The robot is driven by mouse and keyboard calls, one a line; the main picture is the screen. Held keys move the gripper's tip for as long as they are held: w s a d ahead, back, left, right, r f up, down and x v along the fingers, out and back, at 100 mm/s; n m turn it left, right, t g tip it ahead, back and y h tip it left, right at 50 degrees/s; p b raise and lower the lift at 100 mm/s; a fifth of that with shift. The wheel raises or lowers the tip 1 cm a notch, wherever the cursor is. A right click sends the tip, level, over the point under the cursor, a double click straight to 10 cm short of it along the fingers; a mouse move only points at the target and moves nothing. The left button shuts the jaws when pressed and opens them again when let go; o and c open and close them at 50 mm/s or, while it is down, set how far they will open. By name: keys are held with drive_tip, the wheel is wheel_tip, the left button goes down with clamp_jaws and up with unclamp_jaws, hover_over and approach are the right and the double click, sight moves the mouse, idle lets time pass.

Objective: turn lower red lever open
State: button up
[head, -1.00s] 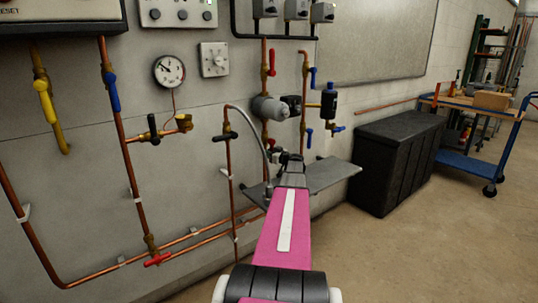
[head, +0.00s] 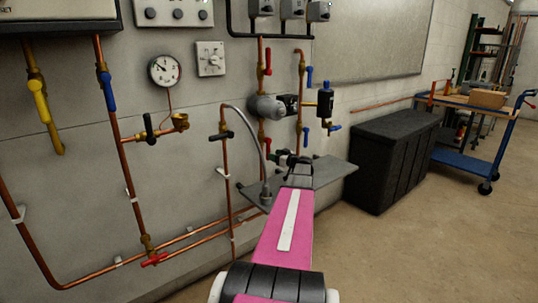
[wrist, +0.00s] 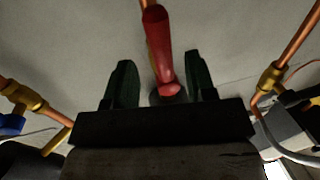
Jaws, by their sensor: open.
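The lower red lever (head: 268,146) hangs on the copper pipe below the grey pump in the head view, partly hidden near my gripper. In the wrist view a red lever (wrist: 158,45) runs from the top centre down to between my fingers. My gripper (wrist: 160,82) is open, with one dark green finger on each side of the lever's lower end and a gap on both sides. In the head view my gripper (head: 281,158) is small, at the far end of my pink arm, close to the lever. Contact with the lever cannot be told.
The grey pump (head: 266,107) and an upper red lever (head: 268,61) are above. A pipe with a blue lever (head: 306,137) stands to the right. A grey shelf (head: 325,174) lies around my wrist. A black chest (head: 392,160) stands right; the floor before it is clear.

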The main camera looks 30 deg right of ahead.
drive_tip(key=v, duration=0.4)
drive_tip(key=shift+s, duration=0.15)
idle(0.4)
